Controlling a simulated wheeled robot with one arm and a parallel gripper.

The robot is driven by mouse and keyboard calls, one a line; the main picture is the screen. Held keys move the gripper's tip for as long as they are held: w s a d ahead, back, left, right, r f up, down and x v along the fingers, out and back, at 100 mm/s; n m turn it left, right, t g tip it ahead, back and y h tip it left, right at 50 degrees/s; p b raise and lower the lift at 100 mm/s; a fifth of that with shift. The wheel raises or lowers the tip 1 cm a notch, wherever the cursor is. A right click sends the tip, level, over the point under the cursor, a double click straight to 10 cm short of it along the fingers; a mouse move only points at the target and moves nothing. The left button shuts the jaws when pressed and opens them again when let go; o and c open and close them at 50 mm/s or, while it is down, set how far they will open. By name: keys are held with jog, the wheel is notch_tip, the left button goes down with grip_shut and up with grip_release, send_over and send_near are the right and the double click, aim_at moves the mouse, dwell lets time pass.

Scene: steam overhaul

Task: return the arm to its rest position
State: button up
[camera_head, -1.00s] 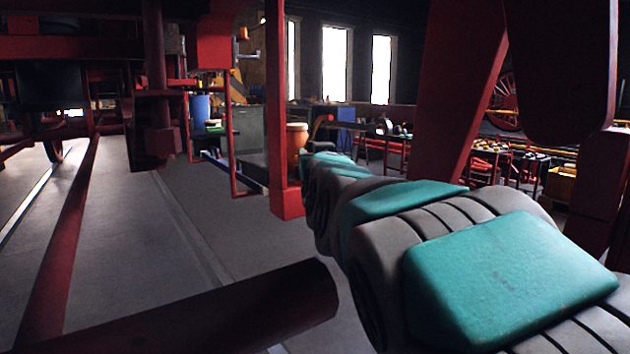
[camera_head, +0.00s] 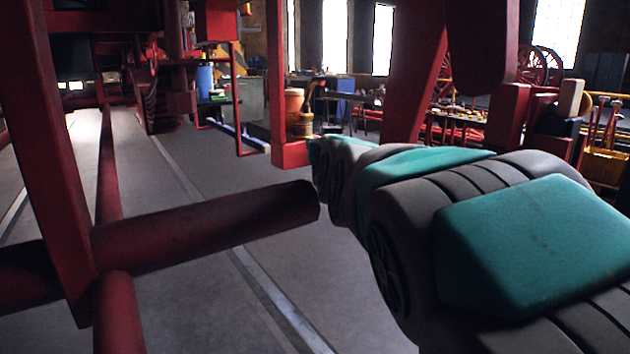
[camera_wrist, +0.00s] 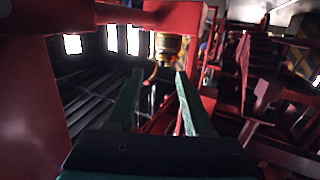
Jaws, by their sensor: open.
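My arm (camera_head: 530,240), grey with teal pads, stretches from the lower right of the head view toward the middle. Its far end is foreshortened, and my gripper cannot be made out there. In the wrist view my gripper (camera_wrist: 159,72) shows two teal fingers spread apart, with nothing held between them. A brass-coloured fitting (camera_wrist: 168,46) shows beyond the fingertips under a red beam; how far off it is I cannot tell.
A thick dark red bar (camera_head: 210,230) ends close to the left of my arm, crossing a red post (camera_head: 48,150). Another red post (camera_head: 277,80) and an orange drum (camera_head: 294,108) stand beyond. Grey floor (camera_head: 190,300) is open between the bars.

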jog(key=s+d+f+g+h, duration=0.1)
jog(key=s+d+f+g, duration=0.3)
jog(key=s+f, duration=0.55)
jog(key=s+d+f+g, duration=0.45)
jog(key=s+f, duration=0.25)
jog(key=f, duration=0.6)
jog(key=s+d+f+g, duration=0.1)
jog(key=s+f+g, duration=0.2)
jog(key=s, duration=0.7)
jog(key=s+d+f+g, duration=0.2)
jog(key=s+f, duration=0.3)
jog(key=s, duration=0.5)
jog(key=s+d+f+m+g+h, duration=0.1)
jog(key=s+f+g, duration=0.3)
jog(key=s, duration=0.6)
jog(key=shift+d+g, duration=0.45)
